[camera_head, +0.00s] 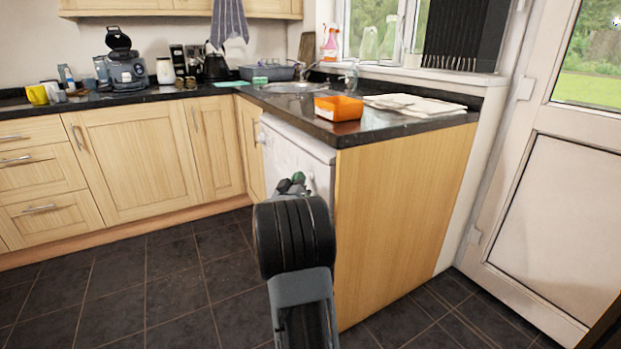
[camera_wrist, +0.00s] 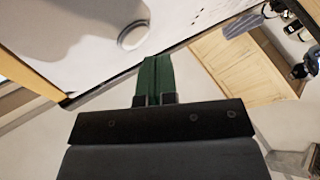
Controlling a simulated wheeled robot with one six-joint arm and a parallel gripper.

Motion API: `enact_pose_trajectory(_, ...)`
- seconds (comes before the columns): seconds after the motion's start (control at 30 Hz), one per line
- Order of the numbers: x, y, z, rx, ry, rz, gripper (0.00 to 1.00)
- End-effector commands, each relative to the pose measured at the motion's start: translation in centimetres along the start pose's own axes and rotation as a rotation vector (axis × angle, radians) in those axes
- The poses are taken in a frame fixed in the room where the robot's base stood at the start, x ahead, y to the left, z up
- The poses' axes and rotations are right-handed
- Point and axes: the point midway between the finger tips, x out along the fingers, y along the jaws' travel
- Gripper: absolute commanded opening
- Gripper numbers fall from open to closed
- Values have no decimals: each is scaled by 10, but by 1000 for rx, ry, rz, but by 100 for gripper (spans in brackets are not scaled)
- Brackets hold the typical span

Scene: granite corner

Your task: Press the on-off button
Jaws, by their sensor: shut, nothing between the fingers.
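A white appliance (camera_head: 298,142) stands under the worktop, its front facing left. My gripper (camera_head: 291,184) is in front of that face in the head view, partly hidden by my own arm. In the wrist view the green fingers of my gripper (camera_wrist: 155,74) are together, with nothing between them. Ahead of them is the appliance's white panel (camera_wrist: 75,40), with a round white knob or button (camera_wrist: 133,35) just left of the fingertips. Small dark marks show on the panel farther up. I cannot tell which part is the on-off button, or whether the fingers touch the panel.
The dark worktop (camera_head: 400,126) overhangs the appliance and carries an orange tub (camera_head: 338,107) and a folded cloth (camera_head: 415,104). A wooden end panel (camera_head: 400,205) stands right of the appliance. Wooden cupboards (camera_head: 130,155) line the left. The tiled floor (camera_head: 170,285) is clear at left.

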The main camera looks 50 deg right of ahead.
Motion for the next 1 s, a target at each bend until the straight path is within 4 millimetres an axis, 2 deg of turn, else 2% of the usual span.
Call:
enact_pose_trajectory(0.5, -35, -26, -26, 1, 1, -2, 0)
enact_pose_trajectory(1.0, -40, -29, -29, 0, 0, -1, 0)
